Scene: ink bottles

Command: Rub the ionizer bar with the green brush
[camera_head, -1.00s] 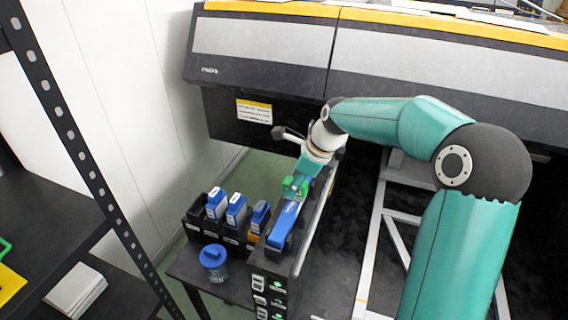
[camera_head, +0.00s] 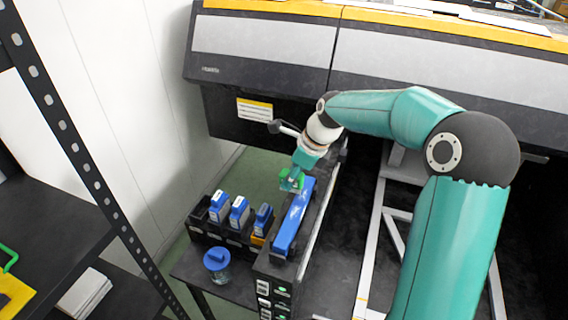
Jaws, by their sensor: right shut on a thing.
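The ionizer bar is most likely the long blue bar (camera_head: 293,222) lying along the top of the black cabinet at the centre. My right gripper (camera_head: 293,180) is shut on the green brush (camera_head: 288,184), which is small and partly hidden by the gripper. The brush is at the far left side of the blue bar, near its far end. I cannot tell whether it touches the bar. My left gripper is not in view.
Several blue-and-white ink bottles (camera_head: 239,212) stand in a black rack left of the bar. A blue-lidded jar (camera_head: 217,262) stands in front of them. A large printer (camera_head: 430,62) spans the back. A black shelf post (camera_head: 75,150) rises at the left.

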